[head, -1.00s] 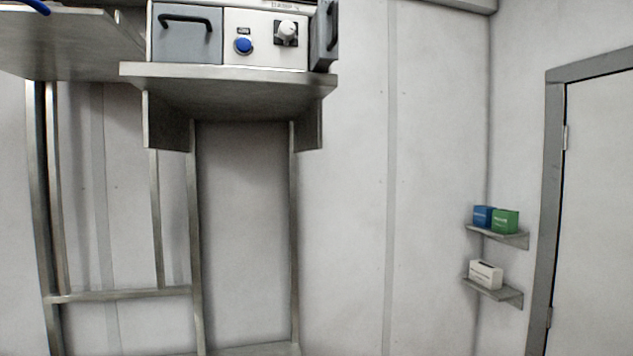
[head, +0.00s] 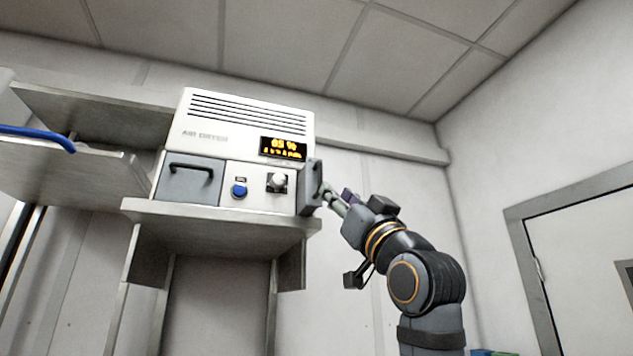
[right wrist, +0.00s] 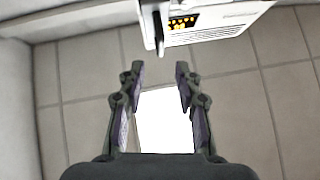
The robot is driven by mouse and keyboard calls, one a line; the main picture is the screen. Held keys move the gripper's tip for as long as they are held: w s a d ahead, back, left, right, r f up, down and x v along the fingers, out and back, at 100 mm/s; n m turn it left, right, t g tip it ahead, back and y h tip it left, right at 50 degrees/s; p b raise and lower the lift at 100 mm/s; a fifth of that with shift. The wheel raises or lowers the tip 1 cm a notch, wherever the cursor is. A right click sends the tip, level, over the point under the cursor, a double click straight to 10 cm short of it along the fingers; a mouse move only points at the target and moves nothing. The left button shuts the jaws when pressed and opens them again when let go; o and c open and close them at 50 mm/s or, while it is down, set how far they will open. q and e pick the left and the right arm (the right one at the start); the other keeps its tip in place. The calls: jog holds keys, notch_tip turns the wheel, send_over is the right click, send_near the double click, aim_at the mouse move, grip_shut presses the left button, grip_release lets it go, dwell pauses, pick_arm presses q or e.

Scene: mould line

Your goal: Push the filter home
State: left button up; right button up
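The white air dryer (head: 245,128) stands on a metal wall shelf, with a lit orange display. A grey panel with a handle (head: 308,190), which looks like the filter, sticks out at the dryer's right side. How deep it sits is hard to tell. My right gripper (head: 325,192) is close to this panel's outer side, partly overlapping it in the head view. In the right wrist view my right gripper (right wrist: 160,70) has its fingers apart with nothing between them. The panel's edge (right wrist: 159,35) shows just beyond the fingertips. My left gripper is out of view.
The dryer's front has a grey drawer (head: 190,180), a blue button (head: 239,189) and a knob (head: 277,181). The metal shelf (head: 215,217) runs below it. A blue hose (head: 35,134) is at the left. The door (head: 585,250) is at the right.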

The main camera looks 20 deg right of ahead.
aim_at(321, 178)
jog(key=p+x, duration=0.7)
jog(key=x, duration=0.2)
jog(key=shift+a+r, duration=0.1)
jog(key=shift+r, duration=0.25)
jog(key=shift+w+r, duration=0.1)
jog(key=shift+w, duration=0.4)
jog(key=shift+c, duration=0.4)
jog(key=shift+s, duration=0.1)
grip_shut()
